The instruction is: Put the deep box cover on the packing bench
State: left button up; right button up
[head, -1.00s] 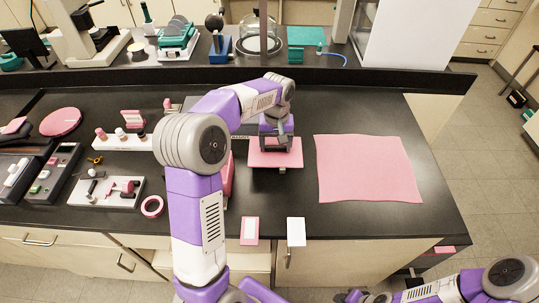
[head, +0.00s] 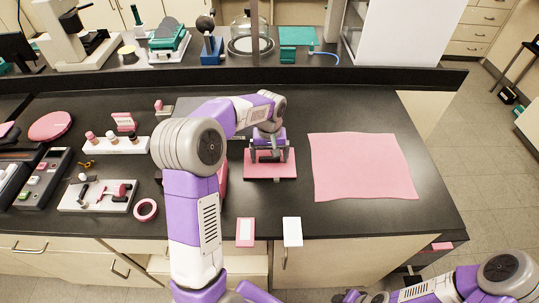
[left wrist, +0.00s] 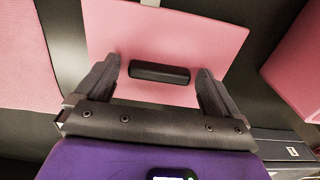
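A flat pink plate with a dark bar handle, which looks like the deep box cover (head: 284,171), lies on the black bench top (head: 360,225). In the left wrist view the cover (left wrist: 190,30) fills the upper middle, with its handle (left wrist: 159,73) lying crosswise. My left gripper (head: 268,157) is over the cover, pointing down. In the left wrist view the left gripper (left wrist: 159,72) has its fingers apart, one beyond each end of the handle, with gaps showing. My right gripper (head: 350,297) is only partly in view at the bottom edge.
A pink mat (head: 362,167) lies flat right of the cover. A pink box (left wrist: 298,62) stands close beside the cover, mostly behind my left arm in the head view. A pink card (head: 245,232) and a white card (head: 292,231) are at the front edge. Small parts are at left.

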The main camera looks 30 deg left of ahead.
aim_at(269, 158)
pick_arm(q)
notch_tip(269, 158, up, 12)
jog(key=p, duration=0.3)
jog(key=shift+r, duration=0.2)
dwell(0.6)
